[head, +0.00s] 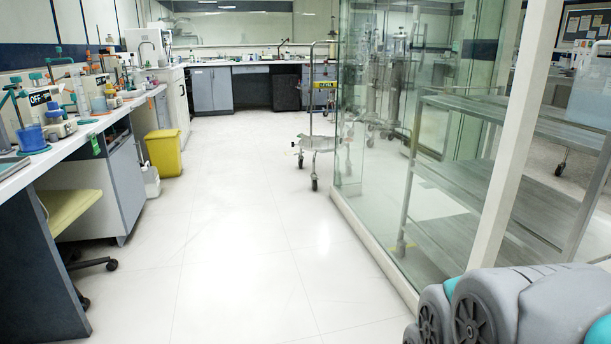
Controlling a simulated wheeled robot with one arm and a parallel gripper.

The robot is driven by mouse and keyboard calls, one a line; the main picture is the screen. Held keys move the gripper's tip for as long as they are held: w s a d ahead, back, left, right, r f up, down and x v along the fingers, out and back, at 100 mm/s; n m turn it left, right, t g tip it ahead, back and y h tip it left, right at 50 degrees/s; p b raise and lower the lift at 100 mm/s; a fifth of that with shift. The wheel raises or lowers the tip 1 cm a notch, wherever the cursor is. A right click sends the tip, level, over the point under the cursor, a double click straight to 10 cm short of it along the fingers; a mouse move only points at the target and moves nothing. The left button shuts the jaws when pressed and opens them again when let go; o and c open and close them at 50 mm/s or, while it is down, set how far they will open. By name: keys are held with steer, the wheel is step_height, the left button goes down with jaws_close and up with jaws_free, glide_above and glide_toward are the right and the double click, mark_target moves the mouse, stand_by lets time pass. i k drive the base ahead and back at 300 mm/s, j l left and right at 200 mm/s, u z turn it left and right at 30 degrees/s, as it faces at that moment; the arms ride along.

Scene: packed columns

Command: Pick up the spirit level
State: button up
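My gripper is not in view; only grey and teal parts of my own body show at the lower right.
The white floor (235,240) is clear down the middle. A glass enclosure (395,150) with a metal shelf rack (545,210) stands at the right. A yellow bin (164,153), a chair (68,208) and a wheeled cart (318,143) flank the aisle. Cabinets (211,89) line the back.

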mark_target(320, 84)
steer(key=i, duration=1.95)
steer(key=i+j, duration=0.1)
steer(key=i, duration=1.9)
steer(key=i+j+z, duration=0.1)
steer(key=i, duration=0.3)
